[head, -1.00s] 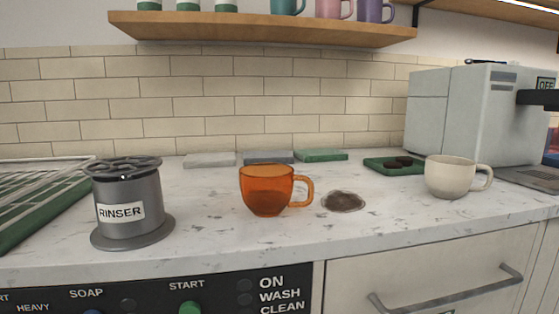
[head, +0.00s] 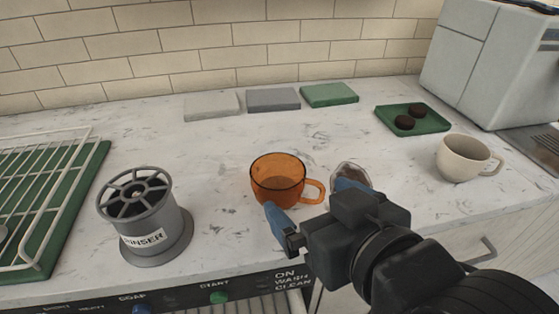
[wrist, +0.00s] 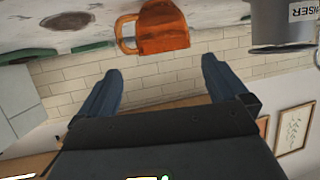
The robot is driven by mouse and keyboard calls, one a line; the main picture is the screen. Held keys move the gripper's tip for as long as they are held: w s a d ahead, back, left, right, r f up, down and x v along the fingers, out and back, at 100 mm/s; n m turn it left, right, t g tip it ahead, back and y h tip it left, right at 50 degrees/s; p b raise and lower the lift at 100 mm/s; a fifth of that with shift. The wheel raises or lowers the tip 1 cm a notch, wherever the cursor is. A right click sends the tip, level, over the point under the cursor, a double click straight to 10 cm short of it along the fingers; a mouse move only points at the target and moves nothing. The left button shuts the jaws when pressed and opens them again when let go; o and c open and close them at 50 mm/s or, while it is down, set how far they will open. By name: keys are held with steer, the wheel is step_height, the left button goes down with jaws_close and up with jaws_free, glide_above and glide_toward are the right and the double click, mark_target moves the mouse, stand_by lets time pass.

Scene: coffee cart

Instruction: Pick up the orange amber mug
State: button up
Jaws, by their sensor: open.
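The orange amber mug (head: 277,178) is see-through and stands upright on the marble counter, its handle pointing right. My gripper (head: 310,196) is open and empty, with blue fingers. In the head view one fingertip overlaps the mug's lower front, and the other is right of the handle. In the wrist view the mug (wrist: 163,28) appears upside down at the top, beyond and between the two open fingers (wrist: 158,78). The fingers are apart from it there.
A grey rinser (head: 145,220) stands left of the mug, near a dish rack on a green mat (head: 85,185). A cream mug (head: 462,160) and green tray (head: 440,122) are farther right. Folded cloths (head: 273,99) lie behind.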

mark_target(288, 189)
steer(key=shift+a+r+x, duration=0.1)
steer(key=shift+r+x, duration=0.05)
steer(key=shift+x, duration=1.2)
steer(key=shift+a+r+x, duration=0.1)
steer(key=shift+r+x, duration=0.05)
steer(key=shift+x, duration=1.2)
steer(key=shift+a+r+x, duration=0.1)
steer(key=shift+r+x, duration=0.05)
steer(key=shift+x, duration=1.2)
steer(key=c, duration=0.8)
steer(key=shift+r, duration=0.1)
